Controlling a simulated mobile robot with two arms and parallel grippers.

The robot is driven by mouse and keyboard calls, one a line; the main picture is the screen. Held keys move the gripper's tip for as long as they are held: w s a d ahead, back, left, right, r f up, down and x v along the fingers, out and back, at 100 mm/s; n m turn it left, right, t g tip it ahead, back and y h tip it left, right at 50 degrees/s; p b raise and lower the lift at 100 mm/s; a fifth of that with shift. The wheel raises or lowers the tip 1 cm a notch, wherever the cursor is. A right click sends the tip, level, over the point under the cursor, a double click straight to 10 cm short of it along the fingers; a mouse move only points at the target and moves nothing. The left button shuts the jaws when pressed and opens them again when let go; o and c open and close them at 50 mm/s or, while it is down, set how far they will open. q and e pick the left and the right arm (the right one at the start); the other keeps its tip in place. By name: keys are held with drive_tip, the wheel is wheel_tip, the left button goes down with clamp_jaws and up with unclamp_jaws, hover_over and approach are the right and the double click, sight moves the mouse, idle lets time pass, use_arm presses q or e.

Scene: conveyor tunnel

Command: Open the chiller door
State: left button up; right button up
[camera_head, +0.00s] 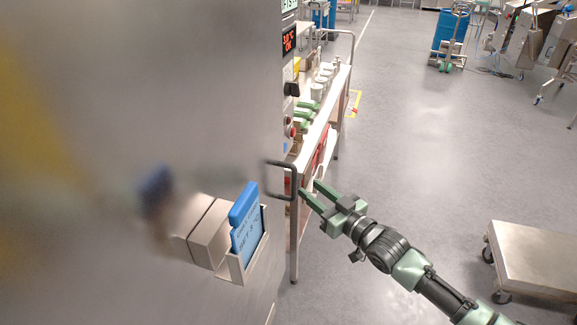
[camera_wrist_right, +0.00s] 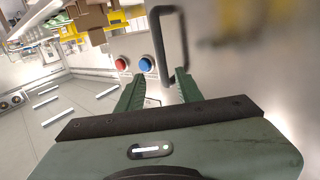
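The chiller door appears to be the large grey steel panel (camera_head: 200,90) filling the left of the head view. A black bar handle (camera_head: 293,182) stands out from its right side. It also shows in the right wrist view as a dark loop (camera_wrist_right: 159,45). My right gripper (camera_head: 310,189) is open and empty, with its fingertips just right of the handle. In the right wrist view the fingers (camera_wrist_right: 160,77) are spread, with the handle's lower end close ahead of the tips. I cannot tell whether they touch it. My left gripper is not in view.
A holder (camera_head: 238,268) with a blue card sits on the panel below the handle. Red and blue buttons (camera_wrist_right: 146,64) show beyond the fingers. A steel cart (camera_head: 340,85) with items stands behind the handle. A low trolley (camera_head: 535,262) is at right. Open floor (camera_head: 430,140) lies between.

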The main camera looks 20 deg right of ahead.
sight(296, 178)
drive_tip(key=x, duration=0.4)
drive_tip(key=p+x, duration=0.1)
drive_tip(key=x, duration=0.2)
drive_tip(key=shift+w+a+r+p, duration=0.2)
drive_tip(key=shift+w+a+p, duration=0.05)
drive_tip(key=shift+a+p, duration=0.05)
clamp_jaws()
idle(1.2)
